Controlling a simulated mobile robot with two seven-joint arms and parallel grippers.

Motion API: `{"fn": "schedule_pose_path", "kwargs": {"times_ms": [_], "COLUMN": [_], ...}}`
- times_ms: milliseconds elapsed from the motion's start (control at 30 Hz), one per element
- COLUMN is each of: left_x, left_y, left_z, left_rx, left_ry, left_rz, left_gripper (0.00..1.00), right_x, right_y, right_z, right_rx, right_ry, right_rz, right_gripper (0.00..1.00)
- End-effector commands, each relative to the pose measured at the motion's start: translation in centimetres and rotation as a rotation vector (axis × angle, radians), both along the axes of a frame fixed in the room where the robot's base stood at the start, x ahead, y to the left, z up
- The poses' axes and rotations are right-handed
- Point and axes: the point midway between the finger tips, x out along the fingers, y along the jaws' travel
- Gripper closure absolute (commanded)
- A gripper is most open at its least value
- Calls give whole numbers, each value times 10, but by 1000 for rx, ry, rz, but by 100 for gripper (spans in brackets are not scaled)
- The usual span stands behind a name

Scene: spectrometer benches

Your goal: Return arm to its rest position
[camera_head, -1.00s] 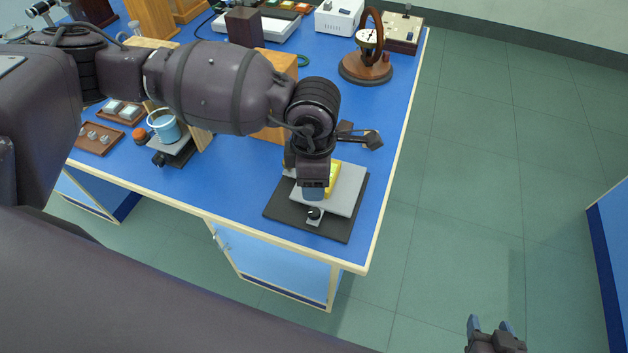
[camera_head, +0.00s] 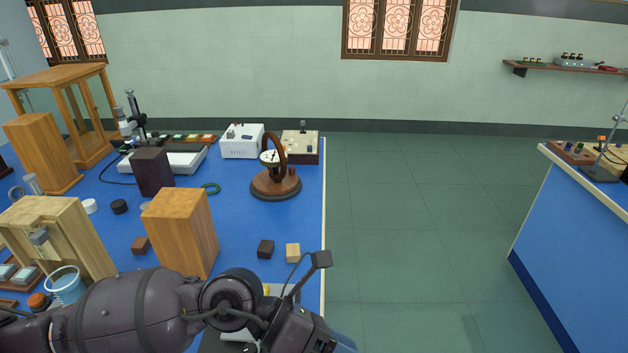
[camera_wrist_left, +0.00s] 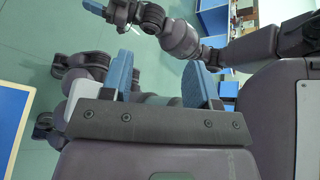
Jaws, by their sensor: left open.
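My left arm (camera_head: 150,310) comes in low from the left in the head view, over the front of the blue bench. Its gripper (camera_wrist_left: 161,75) shows in the left wrist view with its two blue fingers wide apart and nothing between them. In the head view the left gripper is mostly cut off at the bottom edge, near the bench's right edge. My right arm (camera_wrist_left: 180,38) crosses the top of the left wrist view. Its gripper end (camera_wrist_left: 95,8) is small and partly cut off, so its jaws cannot be made out.
A tall wooden block (camera_head: 182,235) stands just behind the left arm. A ring instrument (camera_head: 275,175) stands farther back. Open green floor (camera_head: 420,230) separates this bench from another blue bench (camera_head: 590,235).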

Motion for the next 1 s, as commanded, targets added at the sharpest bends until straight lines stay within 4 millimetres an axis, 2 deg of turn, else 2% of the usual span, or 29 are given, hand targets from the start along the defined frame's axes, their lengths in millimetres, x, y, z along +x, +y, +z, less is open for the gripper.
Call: {"fn": "schedule_pose_path", "kwargs": {"times_ms": [100, 233, 367, 500, 633, 767, 867, 1000], "left_x": [1, 20, 50, 85, 111, 122, 117, 90], "left_y": [-15, -11, 12, 55, 105, 158, 198, 246], "left_z": [42, 82, 108, 112, 94, 58, 21, -36], "left_rx": [-263, -520, -747, -954, -1106, -1214, -1265, -1281], "left_ry": [179, 372, 572, 790, 996, 1204, 1367, 1595], "left_rz": [149, 341, 564, 833, 1107, 1398, 1630, 1964], "left_gripper": [45, 45, 45, 45, 45, 45, 45, 45], "right_x": [4, 7, 7, 6, 3, -1, -4, -4], "right_y": [1, 1, 1, 1, 1, 0, 0, -1], "right_z": [3, 5, 6, 5, 3, 0, -2, -3], "right_rx": [0, 1, 1, 1, 1, 0, 0, 0], "right_ry": [-9, -16, -17, -14, -9, 0, 7, 9], "right_rz": [2, 4, 4, 3, 2, -1, -2, -2], "right_gripper": [45, 45, 45, 45, 45, 45, 45, 45]}}
